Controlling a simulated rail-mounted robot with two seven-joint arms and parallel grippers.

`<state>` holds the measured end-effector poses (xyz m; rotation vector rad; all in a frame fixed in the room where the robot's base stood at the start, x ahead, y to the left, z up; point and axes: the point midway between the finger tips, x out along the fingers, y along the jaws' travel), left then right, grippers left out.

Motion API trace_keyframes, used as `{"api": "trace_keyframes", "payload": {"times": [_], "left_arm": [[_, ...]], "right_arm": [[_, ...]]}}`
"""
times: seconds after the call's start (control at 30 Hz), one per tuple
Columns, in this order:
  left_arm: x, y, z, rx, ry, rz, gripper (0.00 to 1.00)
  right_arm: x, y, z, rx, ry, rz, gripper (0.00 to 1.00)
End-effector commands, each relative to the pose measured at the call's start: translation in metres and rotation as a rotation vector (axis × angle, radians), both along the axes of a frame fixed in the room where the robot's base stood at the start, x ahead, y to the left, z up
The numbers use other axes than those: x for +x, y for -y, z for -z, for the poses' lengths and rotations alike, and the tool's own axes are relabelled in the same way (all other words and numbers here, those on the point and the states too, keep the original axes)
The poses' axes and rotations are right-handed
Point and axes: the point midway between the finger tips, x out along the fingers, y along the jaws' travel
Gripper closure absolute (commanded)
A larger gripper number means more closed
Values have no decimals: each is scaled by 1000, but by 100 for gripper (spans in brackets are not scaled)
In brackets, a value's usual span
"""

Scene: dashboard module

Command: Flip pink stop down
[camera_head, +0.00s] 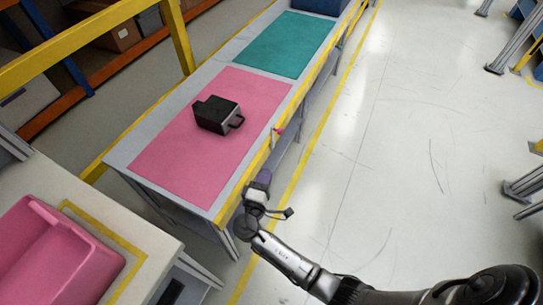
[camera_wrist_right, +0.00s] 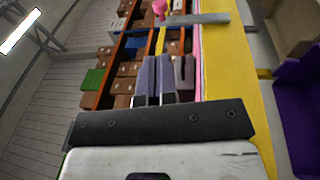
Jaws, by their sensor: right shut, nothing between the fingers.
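The pink stop (camera_head: 278,131) is a small pink piece on the right side edge of the long table. In the right wrist view a pink knob (camera_wrist_right: 159,8) shows at the top, by a grey bar (camera_wrist_right: 195,19); it looks like the same stop. My right gripper (camera_head: 262,178) is beside the table's yellow edge, nearer to me than the stop and apart from it. Its fingers (camera_wrist_right: 165,72) are shut and empty in the wrist view. My left gripper is not in view.
A black case with a handle (camera_head: 217,115) sits on the pink mat (camera_head: 170,158). A teal mat (camera_head: 287,42) lies farther along the table. A pink tray (camera_head: 50,262) is at the lower left. The floor (camera_head: 400,130) right of the table is clear.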

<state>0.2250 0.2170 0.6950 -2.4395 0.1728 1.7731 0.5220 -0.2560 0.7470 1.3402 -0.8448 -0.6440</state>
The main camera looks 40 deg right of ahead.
Motion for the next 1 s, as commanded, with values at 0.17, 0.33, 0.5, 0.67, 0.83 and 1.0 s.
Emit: {"api": "trace_keyframes", "payload": {"times": [0.17, 0.33, 0.5, 0.67, 0.83, 1.0], "left_arm": [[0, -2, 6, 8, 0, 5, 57], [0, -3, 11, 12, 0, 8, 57], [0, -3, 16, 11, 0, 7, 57], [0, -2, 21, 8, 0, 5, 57], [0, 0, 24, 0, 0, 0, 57], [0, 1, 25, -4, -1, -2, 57]], "right_arm": [[15, 22, -3, -2, 2, 2, 100], [34, 49, -8, -2, 3, 2, 100], [50, 73, -13, -2, 1, 1, 100], [63, 91, -16, -1, 0, 0, 100], [71, 103, -19, -1, 1, 1, 100], [74, 108, -20, 0, 0, 0, 100]]}}
